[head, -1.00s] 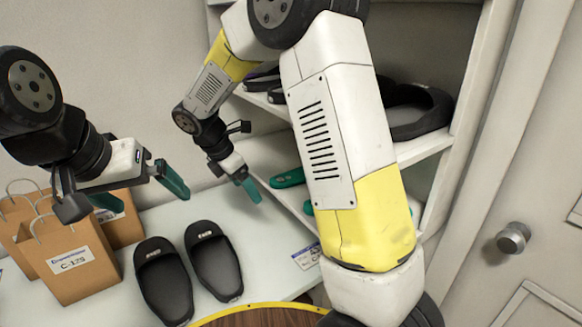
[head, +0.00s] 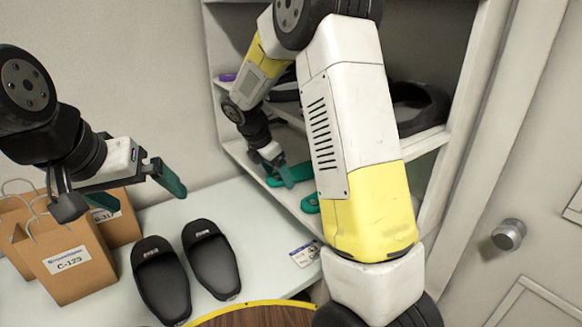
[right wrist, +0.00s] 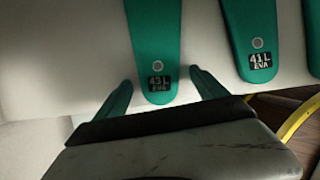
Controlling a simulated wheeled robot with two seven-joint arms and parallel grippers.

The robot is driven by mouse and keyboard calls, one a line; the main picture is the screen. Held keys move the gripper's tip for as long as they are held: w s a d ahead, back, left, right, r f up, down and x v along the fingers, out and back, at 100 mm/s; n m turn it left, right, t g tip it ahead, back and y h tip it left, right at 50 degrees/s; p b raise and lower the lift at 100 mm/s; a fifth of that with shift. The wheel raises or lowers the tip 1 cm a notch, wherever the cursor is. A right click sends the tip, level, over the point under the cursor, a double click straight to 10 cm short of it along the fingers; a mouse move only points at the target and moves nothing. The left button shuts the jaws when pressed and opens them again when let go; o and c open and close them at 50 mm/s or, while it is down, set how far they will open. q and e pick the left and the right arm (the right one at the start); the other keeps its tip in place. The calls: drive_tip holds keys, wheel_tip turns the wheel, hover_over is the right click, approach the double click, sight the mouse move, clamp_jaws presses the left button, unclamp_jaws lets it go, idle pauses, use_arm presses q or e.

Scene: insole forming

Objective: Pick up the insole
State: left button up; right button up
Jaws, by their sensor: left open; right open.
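Teal insoles lie on the lower shelf. In the right wrist view, one insole (right wrist: 157,50) has a dark label that seems to read 43 L EVA, and another insole (right wrist: 252,40) beside it is labelled 41 L EVA. My right gripper (right wrist: 160,82) is open and empty, its two teal fingers to either side of the 43 L insole's near end; contact cannot be told. In the head view, my right gripper (head: 288,178) is at the shelf's front edge over a teal insole (head: 274,182). My left gripper (head: 165,178) is open and empty above the white table.
Black slippers (head: 160,280) stand on the white table (head: 120,300), with paper bags (head: 72,262) at left. Dark items (head: 415,108) lie on the upper shelf. A round wooden surface with a yellow rim (head: 255,316) is in front. A door is at right.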

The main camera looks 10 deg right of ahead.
drive_tip(key=c, duration=1.4)
drive_tip(key=shift+c, duration=0.4)
drive_tip(key=shift+r, duration=0.35)
drive_tip(key=shift+a, duration=0.1)
